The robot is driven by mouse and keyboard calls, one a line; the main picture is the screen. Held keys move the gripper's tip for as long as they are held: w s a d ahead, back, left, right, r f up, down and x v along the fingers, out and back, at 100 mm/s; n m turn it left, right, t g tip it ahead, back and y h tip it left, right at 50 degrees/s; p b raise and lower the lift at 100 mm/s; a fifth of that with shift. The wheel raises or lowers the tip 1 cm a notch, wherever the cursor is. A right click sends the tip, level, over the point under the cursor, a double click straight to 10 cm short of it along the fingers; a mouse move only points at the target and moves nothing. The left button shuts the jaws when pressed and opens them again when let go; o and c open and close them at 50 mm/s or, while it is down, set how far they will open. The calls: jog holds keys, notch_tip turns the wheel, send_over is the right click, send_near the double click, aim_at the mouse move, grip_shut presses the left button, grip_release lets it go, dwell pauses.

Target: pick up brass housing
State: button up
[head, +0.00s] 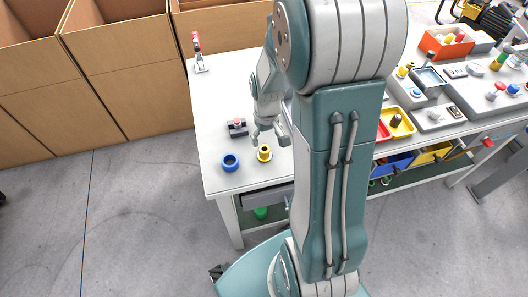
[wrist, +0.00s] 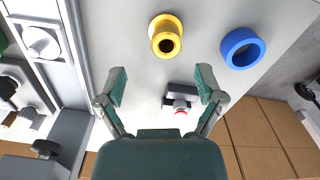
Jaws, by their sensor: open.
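The brass housing (head: 264,153) is a yellow flanged ring standing on the white table near its front left part. In the wrist view the brass housing (wrist: 166,36) lies at the top middle, ahead of my fingertips and between their lines. My gripper (head: 270,132) hangs just behind the housing in the head view, apart from it. In the wrist view my gripper (wrist: 160,82) is open and empty, its two fingers spread wide.
A blue ring (head: 230,162) stands beside the housing on the left. A dark block with a red button (head: 238,127) sits behind them; in the wrist view it lies between my fingers. A red-handled clamp (head: 198,52) stands farther back. Cardboard boxes (head: 120,60) line the table's left side.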

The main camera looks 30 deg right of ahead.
aim_at(264, 150)
jog(key=f, duration=0.6)
jog(key=shift+a, duration=0.35)
grip_shut()
